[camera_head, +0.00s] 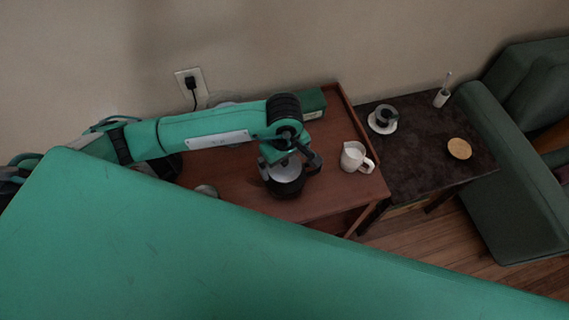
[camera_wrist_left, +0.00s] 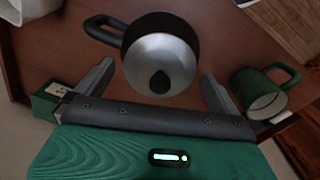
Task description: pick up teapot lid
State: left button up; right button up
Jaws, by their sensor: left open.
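The teapot (camera_head: 286,188) is dark and round and stands on a reddish-brown wooden cabinet top, partly covered by my left gripper in the head view. Its lid (camera_wrist_left: 158,55) is silver with a black drop-shaped knob (camera_wrist_left: 160,82). The lid sits on the pot, and the pot's dark handle (camera_wrist_left: 100,31) sticks out to the upper left in the wrist view. My left gripper (camera_head: 292,158) is above the teapot. In the wrist view its two fingers (camera_wrist_left: 158,90) are spread apart, one on each side of the knob, with nothing held. My right gripper is not in view.
A white pitcher (camera_head: 354,158) stands right of the teapot. A green box (camera_head: 312,103) lies near the wall. A green mug (camera_wrist_left: 259,92) is close to the right finger. A dark side table (camera_head: 420,150) with a cup (camera_head: 384,117) and a wooden disc (camera_head: 459,148) adjoins the cabinet.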

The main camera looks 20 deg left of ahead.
pick_arm(q)
jog(key=shift+s, duration=0.1)
jog(key=c, duration=1.8)
grip_shut()
jog(key=shift+f, duration=0.1)
